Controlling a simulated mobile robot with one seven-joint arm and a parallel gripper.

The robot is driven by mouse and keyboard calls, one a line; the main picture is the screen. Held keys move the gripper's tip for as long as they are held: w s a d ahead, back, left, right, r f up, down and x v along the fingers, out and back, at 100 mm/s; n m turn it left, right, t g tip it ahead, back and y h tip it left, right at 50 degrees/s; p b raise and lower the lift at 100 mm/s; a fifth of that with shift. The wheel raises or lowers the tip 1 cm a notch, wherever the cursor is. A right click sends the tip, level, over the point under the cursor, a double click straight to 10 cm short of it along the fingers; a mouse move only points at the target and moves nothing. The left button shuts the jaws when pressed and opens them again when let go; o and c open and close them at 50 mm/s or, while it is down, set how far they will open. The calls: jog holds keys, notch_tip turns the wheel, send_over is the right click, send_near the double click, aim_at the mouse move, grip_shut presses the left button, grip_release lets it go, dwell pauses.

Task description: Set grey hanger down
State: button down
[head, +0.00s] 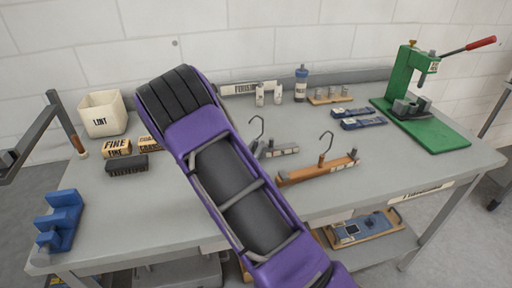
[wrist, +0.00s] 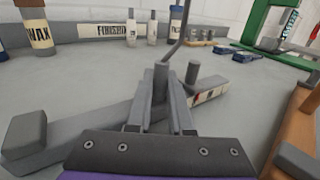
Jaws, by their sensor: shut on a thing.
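The grey hanger (head: 279,150) shows in the head view above the grey worktable (head: 390,160), with its thin hook standing up and its left part hidden behind my purple arm. In the wrist view the grey hanger (wrist: 212,95) runs slantwise across the picture, from a block end at lower left to a labelled end at right. My gripper (wrist: 165,105) is shut on the middle of its bar, below the hook. Whether the bar touches the tabletop is hard to tell. My fingertips are hidden in the head view.
An orange-brown hanger (head: 320,170) lies close by on the right. Bottles (head: 301,85), a peg board (head: 330,96) and blue tools (head: 358,118) stand behind. A green press (head: 410,90) is at right; a lint bin (head: 103,115) and labelled blocks (head: 117,148) are at left.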

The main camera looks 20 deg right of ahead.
jog(key=shift+f, duration=0.1)
jog(key=c, duration=0.8)
grip_release()
